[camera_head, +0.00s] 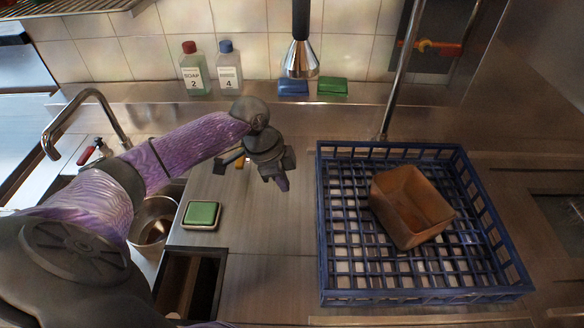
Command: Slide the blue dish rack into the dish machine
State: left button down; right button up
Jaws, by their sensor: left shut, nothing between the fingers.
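The blue dish rack (325,235) sits on the metal counter at the right, with an open brown square container (395,232) standing tilted in its grid. My left gripper (282,183) is shut and empty. It hangs above the counter to the left of the rack, apart from it, pointing down. My right gripper is not in view. The dish machine cannot be made out clearly; a metal surface (555,215) shows to the right of the rack.
A sink with a faucet (80,105) and a metal pot (150,222) is at the left. A green sponge on a dish (202,214) lies beside a dark counter opening (190,285). Two soap bottles (195,70) stand at the back. A spray head (301,58) hangs above the counter.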

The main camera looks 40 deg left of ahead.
pick_arm(q)
jog(key=b, duration=0.2)
send_near(317, 216)
jog(key=f, duration=0.1)
jog(key=s+a+f, duration=0.1)
jog(key=f, duration=0.2)
jog(key=shift+s+a+f, duration=0.1)
jog(key=shift+s+a, duration=0.3)
jog(key=shift+w+d+r, duration=0.15)
jog(key=shift+w+d, duration=0.25)
jog(key=shift+d, duration=0.2)
jog(key=shift+w+d+r, duration=0.15)
jog(key=shift+w+d, duration=0.25)
jog(key=shift+d, duration=0.15)
jog(key=shift+w+d, duration=0.3)
jog(key=shift+d, duration=0.15)
